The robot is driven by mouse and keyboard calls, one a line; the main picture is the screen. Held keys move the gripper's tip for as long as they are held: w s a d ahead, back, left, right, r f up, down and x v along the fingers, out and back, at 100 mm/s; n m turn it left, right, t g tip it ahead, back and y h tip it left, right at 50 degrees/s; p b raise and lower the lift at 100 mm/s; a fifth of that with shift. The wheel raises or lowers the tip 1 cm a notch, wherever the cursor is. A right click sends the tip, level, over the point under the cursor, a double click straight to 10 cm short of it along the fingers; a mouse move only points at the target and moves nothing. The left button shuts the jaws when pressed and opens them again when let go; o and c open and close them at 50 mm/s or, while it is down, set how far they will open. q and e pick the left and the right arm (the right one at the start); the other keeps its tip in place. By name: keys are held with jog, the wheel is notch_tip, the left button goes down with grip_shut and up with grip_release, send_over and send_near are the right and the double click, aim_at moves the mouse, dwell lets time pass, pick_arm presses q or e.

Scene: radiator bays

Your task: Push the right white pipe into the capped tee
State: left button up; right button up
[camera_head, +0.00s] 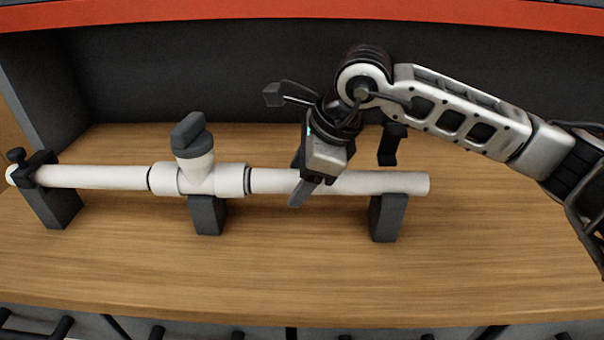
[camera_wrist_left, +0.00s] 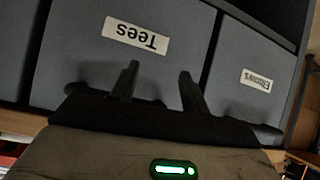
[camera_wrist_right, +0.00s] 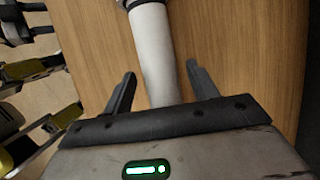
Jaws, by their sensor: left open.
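The right white pipe (camera_head: 385,183) lies level, its left end at the right mouth of the white capped tee (camera_head: 232,179). A dark ring shows at that joint; I cannot tell how deep the pipe sits. The tee's dark cap (camera_head: 187,130) points up. My right gripper (camera_head: 308,180) is over the pipe's left half. In the right wrist view its fingers (camera_wrist_right: 161,75) stand apart on either side of the pipe (camera_wrist_right: 154,50), with gaps at both sides. My left gripper (camera_wrist_left: 158,82) is open and empty, facing a grey bin labelled "Tees" (camera_wrist_left: 85,65).
The left white pipe (camera_head: 95,177) runs from the tee to a dark clamp (camera_head: 58,205) with a knob. Dark blocks stand under the tee (camera_head: 207,216) and right pipe (camera_head: 388,218). A dark bracket (camera_head: 391,146) stands behind. The wooden shelf's front (camera_head: 260,275) is clear.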

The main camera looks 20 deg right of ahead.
jog(key=shift+d+r, duration=0.1)
jog(key=shift+d, duration=0.05)
jog(key=v, duration=1.5)
jog(key=shift+s+r+b, duration=0.15)
jog(key=shift+r+b, duration=0.2)
jog(key=shift+b, duration=0.1)
